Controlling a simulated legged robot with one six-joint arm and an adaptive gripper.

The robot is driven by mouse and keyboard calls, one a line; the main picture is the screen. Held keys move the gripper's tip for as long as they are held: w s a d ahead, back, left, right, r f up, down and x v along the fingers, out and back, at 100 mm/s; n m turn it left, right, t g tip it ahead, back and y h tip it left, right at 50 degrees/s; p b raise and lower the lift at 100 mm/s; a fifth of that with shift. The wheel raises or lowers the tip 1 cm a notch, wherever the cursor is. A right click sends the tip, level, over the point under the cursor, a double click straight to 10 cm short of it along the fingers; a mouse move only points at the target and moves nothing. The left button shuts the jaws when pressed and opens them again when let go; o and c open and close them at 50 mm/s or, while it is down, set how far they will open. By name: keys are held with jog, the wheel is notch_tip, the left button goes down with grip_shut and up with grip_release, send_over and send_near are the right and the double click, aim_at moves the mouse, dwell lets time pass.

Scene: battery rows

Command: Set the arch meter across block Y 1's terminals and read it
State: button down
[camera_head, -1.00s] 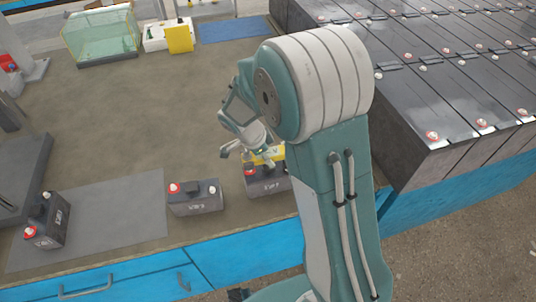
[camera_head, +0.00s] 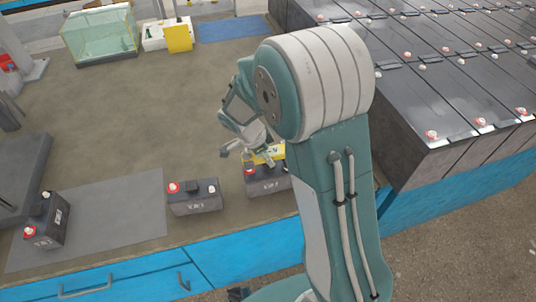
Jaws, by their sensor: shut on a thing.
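The yellow arch meter (camera_head: 262,157) shows in the head view at the top of the right-hand dark block (camera_head: 262,184), partly hidden by my gripper and arm. My gripper (camera_head: 254,151) is shut on the meter. I cannot tell whether the meter's feet touch the terminals. This block has a red-capped terminal at its left; its right end is hidden behind my arm. A second block (camera_head: 195,202) stands to its left, with a red and a white terminal. A third block (camera_head: 50,222) stands at the far left. The labels are too small to read surely, so I cannot tell which is Y 1.
The blocks stand near the bench's front edge. A grey mat (camera_head: 110,220) lies between the left and middle blocks. A glass tank (camera_head: 102,35), a yellow box (camera_head: 179,38) and a blue mat (camera_head: 233,28) are at the back. Battery rows (camera_head: 455,90) fill the right. The bench middle is clear.

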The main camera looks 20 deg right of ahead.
jog(key=shift+f, duration=1.15)
dwell(0.6)
jog(key=shift+c, duration=0.3)
grip_release()
jog(key=v, duration=1.2)
jog(key=shift+w, duration=0.1)
jog(key=shift+s+d+r, duration=0.1)
jog(key=shift+s+r, duration=0.1)
jog(key=shift+r, duration=0.15)
jog(key=s+d+r+n+t+y, duration=0.2)
jog(key=s+r+n, duration=0.4)
jog(key=s+n, duration=0.3)
jog(key=s+d+r+n+t+y, duration=0.2)
jog(key=s+r+n, duration=0.4)
jog(key=s+n, duration=0.3)
jog(key=s+t, duration=0.1)
jog(key=s, duration=0.1)
jog(key=shift+s+d+t+y, duration=0.2)
jog(key=shift+s+t+y, duration=0.1)
jog(key=shift+s, duration=0.05)
